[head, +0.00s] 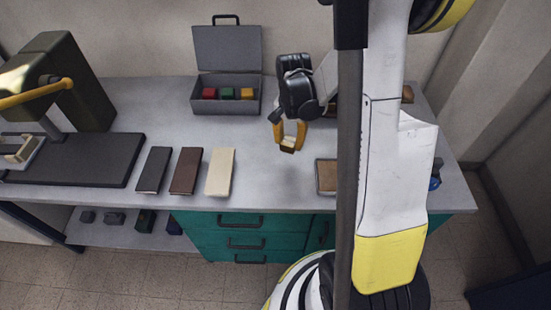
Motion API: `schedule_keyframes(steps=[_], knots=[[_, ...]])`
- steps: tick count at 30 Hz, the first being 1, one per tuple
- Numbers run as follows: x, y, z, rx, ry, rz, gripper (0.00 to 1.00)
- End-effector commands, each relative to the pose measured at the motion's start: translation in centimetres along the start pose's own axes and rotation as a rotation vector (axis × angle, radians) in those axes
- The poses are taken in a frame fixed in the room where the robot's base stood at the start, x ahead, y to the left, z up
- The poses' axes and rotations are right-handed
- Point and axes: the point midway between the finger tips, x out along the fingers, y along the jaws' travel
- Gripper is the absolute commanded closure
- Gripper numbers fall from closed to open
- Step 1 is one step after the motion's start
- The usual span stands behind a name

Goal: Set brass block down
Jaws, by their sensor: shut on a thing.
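My gripper (289,139) hangs over the grey table, right of the middle of the head view. Its yellow fingers are shut on the brass block (288,148), which shows small and yellowish between the fingertips. The block appears to be held above the tabletop, with bare table around it; the exact gap cannot be told. Three flat covers lie to its left in a row: a black one (154,169), a brown one (187,170) and a cream one (220,171).
An open grey case (227,107) with red, green and yellow blocks stands behind. A brown-topped tray (327,177) is partly hidden by my arm. A dark machine (72,85) with a black base stands left. The table (262,160) is clear between the cream cover and the tray.

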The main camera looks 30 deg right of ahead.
Motion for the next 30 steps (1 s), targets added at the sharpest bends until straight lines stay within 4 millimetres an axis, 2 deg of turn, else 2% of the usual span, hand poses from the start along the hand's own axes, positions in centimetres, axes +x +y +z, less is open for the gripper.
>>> schedule_keyframes(steps=[1, 6, 11, 18, 30], knots=[[0.9, -0.9, 0.7, -0.005, 0.000, 0.000, 1.00], [2.0, -2.6, 1.9, -0.003, 0.000, 0.000, 1.00], [2.6, -2.9, 2.2, 0.001, 0.000, 0.000, 1.00], [6.1, -2.9, 2.2, 0.000, 0.000, 0.000, 1.00], [6.5, -2.8, 2.2, 0.000, 0.000, 0.000, 1.00]])
